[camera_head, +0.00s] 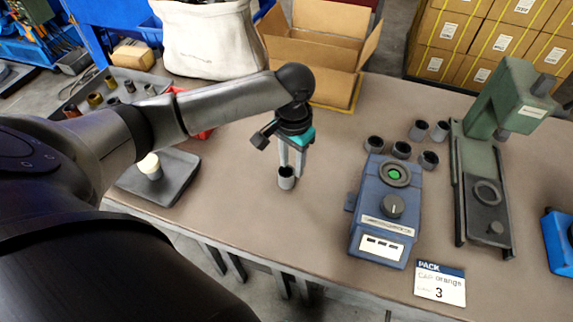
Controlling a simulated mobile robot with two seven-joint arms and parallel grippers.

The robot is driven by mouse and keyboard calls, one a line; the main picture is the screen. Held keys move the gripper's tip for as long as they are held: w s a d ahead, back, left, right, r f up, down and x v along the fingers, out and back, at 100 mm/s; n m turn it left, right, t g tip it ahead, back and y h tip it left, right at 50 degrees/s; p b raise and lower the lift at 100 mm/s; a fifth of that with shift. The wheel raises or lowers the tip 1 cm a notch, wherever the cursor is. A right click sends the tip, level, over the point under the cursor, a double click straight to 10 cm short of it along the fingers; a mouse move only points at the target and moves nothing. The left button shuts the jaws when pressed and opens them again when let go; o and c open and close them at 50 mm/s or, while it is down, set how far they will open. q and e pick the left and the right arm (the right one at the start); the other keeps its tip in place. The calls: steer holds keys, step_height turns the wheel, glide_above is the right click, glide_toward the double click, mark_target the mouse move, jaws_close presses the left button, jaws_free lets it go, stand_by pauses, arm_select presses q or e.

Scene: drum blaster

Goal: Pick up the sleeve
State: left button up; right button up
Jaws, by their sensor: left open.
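A small dark grey sleeve (286,183) stands upright on the brown table, apart from the other small cylinders. My left gripper (291,170) comes down from above with its two pale fingers at the top of this sleeve. The fingers are open. They overlap the sleeve's rim in the picture, and I cannot tell whether they touch it. Several similar dark sleeves (402,150) stand in a loose group to the right, behind the blue device. My right gripper is not in view.
A blue device (379,235) with a green button and a knob stands right of the gripper. A green press (487,150) is farther right. A card (440,284) marked 3 lies in front. An open carton (318,52) is behind.

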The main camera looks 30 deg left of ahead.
mark_target(292, 175)
arm_select(q)
steer(key=shift+f, duration=0.6)
step_height(292, 175, down, 4)
steer(key=shift+d+f+b, duration=0.1)
steer(key=shift+b, duration=1.05)
jaws_close()
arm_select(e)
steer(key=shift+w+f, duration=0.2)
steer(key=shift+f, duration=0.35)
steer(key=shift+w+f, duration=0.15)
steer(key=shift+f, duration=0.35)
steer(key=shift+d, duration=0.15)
